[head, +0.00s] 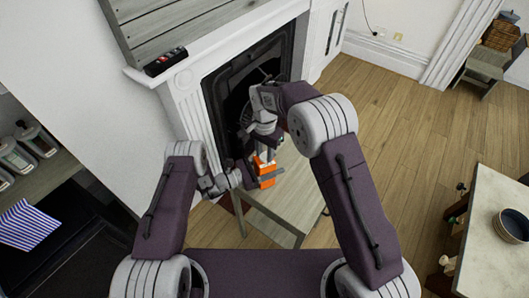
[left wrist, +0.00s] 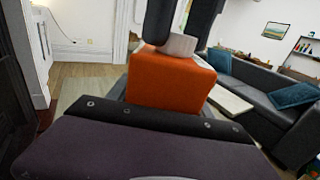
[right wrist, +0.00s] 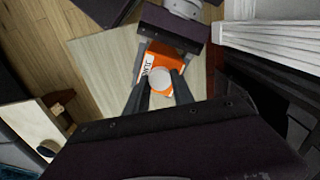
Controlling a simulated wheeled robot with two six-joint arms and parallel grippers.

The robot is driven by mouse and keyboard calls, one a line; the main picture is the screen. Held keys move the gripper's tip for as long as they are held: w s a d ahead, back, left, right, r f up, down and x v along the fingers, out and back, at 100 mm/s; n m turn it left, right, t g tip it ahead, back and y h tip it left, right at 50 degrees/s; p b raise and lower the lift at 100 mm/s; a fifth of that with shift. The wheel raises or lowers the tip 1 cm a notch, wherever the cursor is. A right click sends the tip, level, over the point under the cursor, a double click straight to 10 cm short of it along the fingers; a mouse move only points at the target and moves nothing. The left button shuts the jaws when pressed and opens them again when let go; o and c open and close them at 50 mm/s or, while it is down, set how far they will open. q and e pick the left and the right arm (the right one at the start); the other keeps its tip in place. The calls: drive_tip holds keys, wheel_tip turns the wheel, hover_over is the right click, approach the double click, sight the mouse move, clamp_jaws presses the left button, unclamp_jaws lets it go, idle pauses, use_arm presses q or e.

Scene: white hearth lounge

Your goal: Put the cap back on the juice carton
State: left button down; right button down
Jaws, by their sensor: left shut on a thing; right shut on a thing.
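The orange juice carton (head: 267,182) is held above a small wooden table, in front of the fireplace. It also shows in the left wrist view (left wrist: 170,84) and the right wrist view (right wrist: 152,62). My left gripper (head: 256,177) is shut on the carton's body. My right gripper (head: 266,152) points down over the carton and is shut on the white cap (right wrist: 160,79). In the left wrist view the cap (left wrist: 178,45) is at the carton's top between dark fingers. I cannot tell whether it is seated or just above. The spout is hidden.
The small wooden table (head: 270,222) is below the carton, its visible top bare. The white fireplace (head: 190,108) stands close behind my arms. A marble-topped table (head: 490,230) with a dark bowl (head: 513,226) is at the right. Open wooden floor lies between.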

drive_tip(key=m, duration=0.6)
drive_tip(key=shift+m, duration=0.4)
drive_tip(key=m, duration=0.8)
drive_tip(key=c, duration=1)
unclamp_jaws()
wheel_tip(320, 180, up, 12)
use_arm(q)
drive_tip(key=shift+c, duration=1.8)
unclamp_jaws()
